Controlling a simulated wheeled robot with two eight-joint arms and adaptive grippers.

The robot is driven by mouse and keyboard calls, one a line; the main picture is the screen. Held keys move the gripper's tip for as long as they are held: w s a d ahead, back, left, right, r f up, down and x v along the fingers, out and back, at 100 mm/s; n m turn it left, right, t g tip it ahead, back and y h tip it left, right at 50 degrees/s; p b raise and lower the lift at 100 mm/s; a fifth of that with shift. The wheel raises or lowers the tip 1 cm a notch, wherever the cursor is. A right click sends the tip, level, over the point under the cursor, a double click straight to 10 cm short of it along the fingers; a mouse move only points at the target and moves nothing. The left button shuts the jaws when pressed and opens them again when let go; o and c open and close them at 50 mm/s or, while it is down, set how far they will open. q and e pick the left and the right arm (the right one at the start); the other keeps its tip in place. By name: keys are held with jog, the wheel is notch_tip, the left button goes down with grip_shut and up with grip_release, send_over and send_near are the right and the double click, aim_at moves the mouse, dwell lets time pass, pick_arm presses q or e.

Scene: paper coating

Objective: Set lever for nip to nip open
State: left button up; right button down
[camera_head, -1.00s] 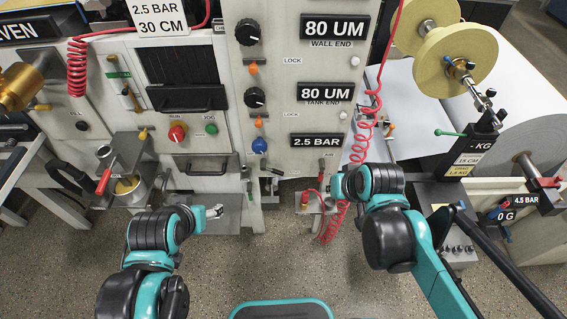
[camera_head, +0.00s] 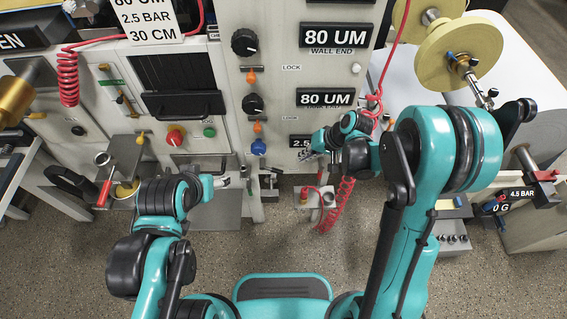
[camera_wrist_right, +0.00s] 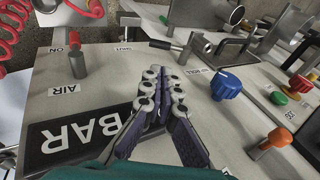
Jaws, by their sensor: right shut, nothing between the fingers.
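The lever that I take for the nip lever is a short metal handle with a dark tip (camera_wrist_right: 170,46), low on the machine's front panel in the right wrist view. It lies between two small labels too blurred to read surely. In the head view it is a small dark fitting (camera_head: 268,180) below the blue knob. My right gripper (camera_wrist_right: 163,84) is shut and empty in front of the panel, apart from the lever, its fingers directed toward the lever's side of the panel. In the head view it (camera_head: 322,139) is partly hidden. My left gripper (camera_head: 224,182) is low left; its jaws are too small to judge.
In the right wrist view, a blue knob (camera_wrist_right: 227,85) and an orange knob (camera_wrist_right: 279,138) stand right of the fingers, and a red-tipped air valve (camera_wrist_right: 76,48) stands left. A red coiled hose (camera_head: 337,204) hangs below my right arm in the head view.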

aim_at(278, 170)
jog(key=shift+f, duration=0.1)
dwell(0.3)
jog(key=b+x, duration=0.5)
jog(key=x, duration=0.9)
jog(key=shift+w, duration=0.1)
